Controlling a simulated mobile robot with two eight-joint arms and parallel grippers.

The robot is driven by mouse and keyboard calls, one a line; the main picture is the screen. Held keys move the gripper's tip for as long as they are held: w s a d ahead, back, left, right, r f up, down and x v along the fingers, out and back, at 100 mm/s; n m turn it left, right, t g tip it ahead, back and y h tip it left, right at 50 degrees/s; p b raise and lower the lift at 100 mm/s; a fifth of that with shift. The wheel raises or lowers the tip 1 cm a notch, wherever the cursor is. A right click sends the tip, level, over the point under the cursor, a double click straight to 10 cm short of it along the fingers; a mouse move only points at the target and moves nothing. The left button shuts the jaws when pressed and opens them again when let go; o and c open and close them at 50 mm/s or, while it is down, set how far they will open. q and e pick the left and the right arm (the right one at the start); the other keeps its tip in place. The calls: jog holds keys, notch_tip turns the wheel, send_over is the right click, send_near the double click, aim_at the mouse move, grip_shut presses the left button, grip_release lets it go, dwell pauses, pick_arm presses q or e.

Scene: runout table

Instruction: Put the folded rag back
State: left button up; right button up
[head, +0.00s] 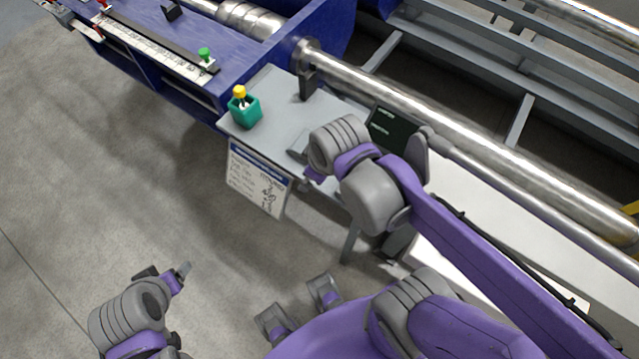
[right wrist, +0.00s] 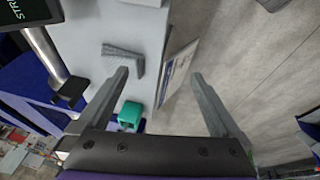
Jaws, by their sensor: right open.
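A grey, ribbed, bent piece (right wrist: 125,55) lies on the light grey table top in the right wrist view. It may be the folded rag, but I cannot be sure. My right gripper (right wrist: 160,80) is open, with nothing between its fingers. The grey piece is beyond the left finger in that view, and the table edge and floor show between the fingers. In the head view my right wrist hides much of the right gripper and the table below it. My left gripper (head: 176,273) is low at the left over bare floor, away from the table; its opening is unclear.
A teal holder (head: 246,110) with a yellow-topped item stands on the small grey table (head: 282,97). A printed sheet (head: 257,181) hangs at its front edge. A dark screen (head: 392,128) and a long steel bar (head: 400,95) are behind. Floor at left is clear.

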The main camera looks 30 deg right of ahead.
jog(key=s+m, duration=0.1)
jog(key=s+f+m, duration=0.1)
jog(key=m, duration=0.1)
jog(key=s+a+f+m+t, duration=0.1)
jog(key=m, duration=0.1)
jog(key=shift+s+f, duration=0.2)
jog(key=shift+f, duration=0.05)
